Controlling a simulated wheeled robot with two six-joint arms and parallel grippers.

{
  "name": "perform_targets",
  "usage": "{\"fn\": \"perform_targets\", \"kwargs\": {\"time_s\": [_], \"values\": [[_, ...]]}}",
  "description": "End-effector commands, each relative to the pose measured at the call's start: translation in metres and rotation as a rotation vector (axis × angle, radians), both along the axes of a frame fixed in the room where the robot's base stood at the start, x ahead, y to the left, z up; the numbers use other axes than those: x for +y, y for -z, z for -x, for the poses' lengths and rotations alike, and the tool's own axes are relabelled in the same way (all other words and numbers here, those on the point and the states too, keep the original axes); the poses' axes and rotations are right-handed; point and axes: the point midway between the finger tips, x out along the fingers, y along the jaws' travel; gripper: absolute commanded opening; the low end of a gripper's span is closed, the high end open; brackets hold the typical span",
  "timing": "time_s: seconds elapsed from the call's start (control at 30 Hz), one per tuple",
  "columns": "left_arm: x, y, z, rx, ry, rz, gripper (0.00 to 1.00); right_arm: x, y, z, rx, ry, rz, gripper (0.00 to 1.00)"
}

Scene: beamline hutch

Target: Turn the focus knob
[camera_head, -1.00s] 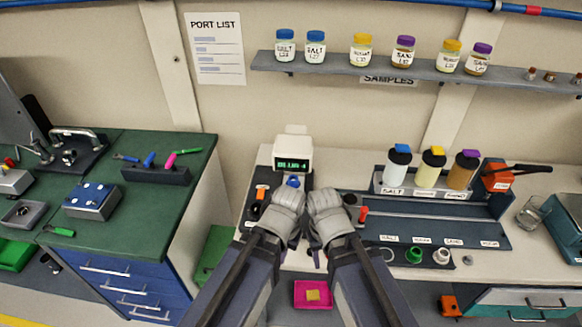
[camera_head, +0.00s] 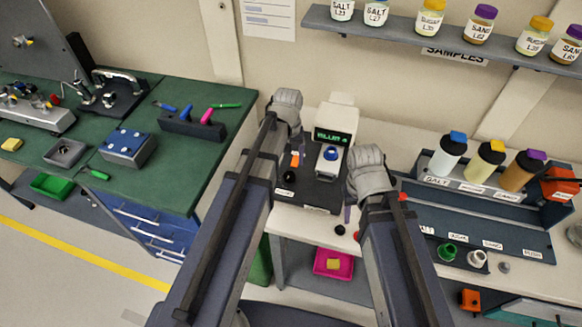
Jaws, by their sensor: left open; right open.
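A white instrument (camera_head: 334,122) with a green-lit display and a blue round part (camera_head: 330,153) on its front stands on a dark base (camera_head: 322,190) on the white bench. A black round knob (camera_head: 289,177) sits at the left of that base, below a small orange part (camera_head: 295,160). I cannot tell for sure which one is the focus knob. My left gripper (camera_head: 286,104) is up and left of the instrument, apart from it. My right gripper (camera_head: 368,172) is just right of the instrument. Both look empty; their fingertips are mostly hidden by their grey bodies.
A rack of capped bottles (camera_head: 484,162) stands at the right, with a jar shelf (camera_head: 400,28) above. A green bench (camera_head: 215,160) with tools is at the left. A pink tray (camera_head: 333,264) lies low under the white bench.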

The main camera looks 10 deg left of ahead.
Motion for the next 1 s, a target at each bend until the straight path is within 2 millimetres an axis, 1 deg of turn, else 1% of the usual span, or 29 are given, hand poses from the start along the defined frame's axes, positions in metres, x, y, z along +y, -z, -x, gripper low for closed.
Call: {"fn": "perform_targets", "kwargs": {"time_s": [0.17, 0.27, 0.47, 0.7, 0.8, 0.9, 1.0], "values": [[0.000, 0.003, 0.001, 0.000, 0.001, 0.000, 0.78, 0.000, 0.003, 0.000, 0.000, 0.000, 0.000, 0.50], [-0.001, 0.009, 0.001, 0.000, 0.002, 0.000, 0.78, 0.000, 0.009, 0.000, 0.000, 0.000, 0.000, 0.50], [-0.001, 0.029, 0.001, 0.000, 0.003, 0.000, 0.78, 0.000, 0.029, 0.000, 0.000, 0.001, 0.000, 0.50], [-0.001, 0.061, 0.001, 0.000, 0.004, 0.000, 0.78, 0.000, 0.061, 0.000, 0.000, 0.001, 0.000, 0.50], [-0.001, 0.072, 0.001, 0.000, 0.004, 0.000, 0.78, 0.000, 0.072, 0.000, 0.000, 0.001, 0.000, 0.50], [-0.001, 0.078, 0.001, 0.000, 0.004, 0.000, 0.78, 0.000, 0.078, 0.000, 0.000, 0.001, 0.000, 0.50], [-0.001, 0.079, 0.001, 0.000, 0.004, 0.000, 0.78, 0.000, 0.079, 0.000, 0.000, 0.001, 0.000, 0.50]]}}
